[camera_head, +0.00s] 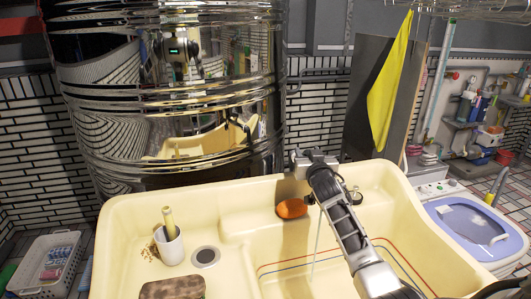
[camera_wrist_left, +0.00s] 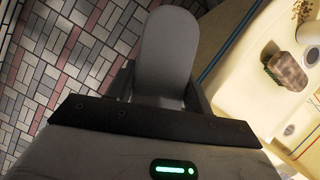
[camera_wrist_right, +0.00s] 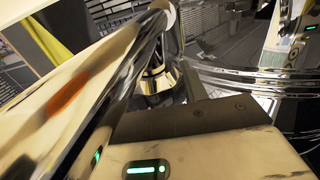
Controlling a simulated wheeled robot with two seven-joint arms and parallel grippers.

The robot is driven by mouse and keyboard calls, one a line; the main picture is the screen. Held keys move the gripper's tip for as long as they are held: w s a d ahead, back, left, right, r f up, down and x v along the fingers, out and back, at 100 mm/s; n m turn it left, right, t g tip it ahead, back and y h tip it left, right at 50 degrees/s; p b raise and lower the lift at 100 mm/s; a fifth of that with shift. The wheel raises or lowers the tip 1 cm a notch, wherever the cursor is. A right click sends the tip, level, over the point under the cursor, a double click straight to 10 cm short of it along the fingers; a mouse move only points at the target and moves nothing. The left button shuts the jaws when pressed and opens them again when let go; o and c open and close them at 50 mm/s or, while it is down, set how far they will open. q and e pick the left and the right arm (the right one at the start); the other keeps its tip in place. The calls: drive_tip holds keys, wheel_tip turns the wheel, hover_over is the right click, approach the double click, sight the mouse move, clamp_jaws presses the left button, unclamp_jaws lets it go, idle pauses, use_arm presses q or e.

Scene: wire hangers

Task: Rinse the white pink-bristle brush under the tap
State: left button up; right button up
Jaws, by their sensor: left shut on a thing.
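In the right wrist view shiny metal fills much of the picture near the gripper (camera_wrist_right: 185,85). A thin water stream (camera_head: 316,245) falls into the cream sink (camera_head: 240,200).
A brown block-like brush (camera_head: 172,288) lies in front. Orange soap (camera_head: 291,208) sits by the tap. A steel tank (camera_head: 175,90) stands behind.

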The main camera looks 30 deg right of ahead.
use_arm(q)
drive_tip(key=shift+f+b, duration=0.35)
drive_tip(key=shift+b, duration=0.05)
use_arm(e)
drive_tip(key=shift+f, duration=0.15)
drive_tip(key=m+g+h+b, duration=0.1)
drive_tip(key=h+b, duration=0.1)
drive_tip(key=b, duration=0.2)
drive_tip(key=m+g+h+b, duration=0.1)
drive_tip(key=m+h+b, duration=0.1)
drive_tip(key=b, duration=0.3)
drive_tip(key=shift+s+d+f+m+g, duration=0.1)
drive_tip(key=shift+d+m+g, duration=0.1)
drive_tip(key=shift+m+g, duration=0.15)
drive_tip(key=shift+r+g+h+b, duration=0.2)
drive_tip(key=shift+g+h+b, duration=0.1)
drive_tip(key=shift+b, duration=0.15)
use_arm(q)
wheel_tip(320, 180, down, 10)
use_arm(e)
drive_tip(key=shift+s, duration=0.1)
use_arm(q)
drive_tip(key=shift+r, duration=0.15)
use_arm(e)
drive_tip(key=shift+r, duration=0.1)
drive_tip(key=o, duration=1)
